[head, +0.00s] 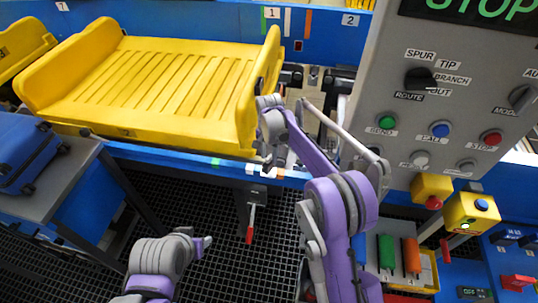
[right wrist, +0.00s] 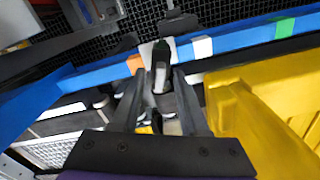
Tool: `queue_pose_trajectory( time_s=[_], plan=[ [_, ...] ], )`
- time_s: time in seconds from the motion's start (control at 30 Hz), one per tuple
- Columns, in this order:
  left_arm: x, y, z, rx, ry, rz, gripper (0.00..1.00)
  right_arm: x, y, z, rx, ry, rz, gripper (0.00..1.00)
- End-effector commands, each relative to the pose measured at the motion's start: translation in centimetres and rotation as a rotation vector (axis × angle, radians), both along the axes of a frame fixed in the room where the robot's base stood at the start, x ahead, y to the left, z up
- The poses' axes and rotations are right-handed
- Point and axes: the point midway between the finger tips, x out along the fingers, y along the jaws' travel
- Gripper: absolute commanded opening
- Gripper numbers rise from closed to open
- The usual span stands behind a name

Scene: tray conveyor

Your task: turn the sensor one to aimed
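My right gripper (head: 268,103) is at the right end of the large yellow tray, beside the blue conveyor rail. In the right wrist view its two dark fingers (right wrist: 159,75) are apart. A small upright grey and dark piece (right wrist: 161,70), likely the sensor's head, stands between the fingertips by the blue rail. I cannot tell whether the fingers touch it. In the head view this piece is largely hidden by my gripper, and its aim cannot be read. My left gripper (head: 205,243) is low at the front, away from the conveyor; its opening is unclear.
The yellow tray (head: 150,45) lies on the conveyor beside my right gripper. A grey control panel (head: 450,115) with knobs and buttons rises at right. A red-tipped lever (head: 250,232) hangs below the blue rail (head: 190,157). A blue case (head: 25,155) lies at left. The dark grid floor is open.

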Motion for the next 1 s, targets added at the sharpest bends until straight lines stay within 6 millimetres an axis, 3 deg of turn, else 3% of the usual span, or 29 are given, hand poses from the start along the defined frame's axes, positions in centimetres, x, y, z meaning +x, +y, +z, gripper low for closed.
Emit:
queue_pose_trajectory(
  time_s=[0.03, 0.23, 0.57, 1.0],
  plan=[
    [0.0, 0.0, 0.0, 0.000, 0.000, 0.000, 0.50, 0.0, 0.0, 0.0, 0.000, 0.000, 0.000, 0.34],
    [0.0, 0.0, 0.0, 0.000, 0.000, 0.000, 0.50, 0.0, 0.0, 0.0, 0.000, 0.000, 0.000, 0.00],
    [-0.1, 0.0, -0.1, 0.000, 0.001, 0.000, 0.50, 0.0, 0.0, 0.0, 0.000, 0.000, 0.017, 0.00],
    [-0.6, 0.0, -1.3, 0.000, 0.010, 0.000, 0.50, 0.0, 0.0, 0.0, -0.001, -0.001, 0.361, 0.00]
  ],
)
